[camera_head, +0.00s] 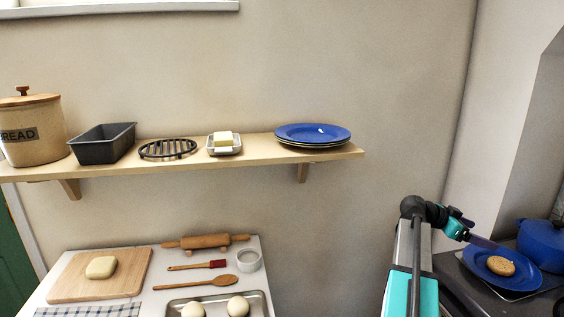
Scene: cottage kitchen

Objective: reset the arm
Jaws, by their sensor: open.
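My gripper (483,241) is small in the picture at the right, at the end of my dark and teal arm (437,214). The arm reaches right from the top of my column. The gripper is open, with its fingers pointing toward a blue plate (476,262) that holds a round golden-brown bread (501,266). The fingertips appear close to the bread, above or beside it; whether they touch it is too small to tell. Nothing shows between the fingers.
A blue pot (542,243) stands right of the plate on a dark surface. A wall shelf (259,150) holds a bread crock (33,130), loaf tin, rack, butter dish and blue plates. The table below has a board (75,285), rolling pin (205,242), spoon, brush and dough tray.

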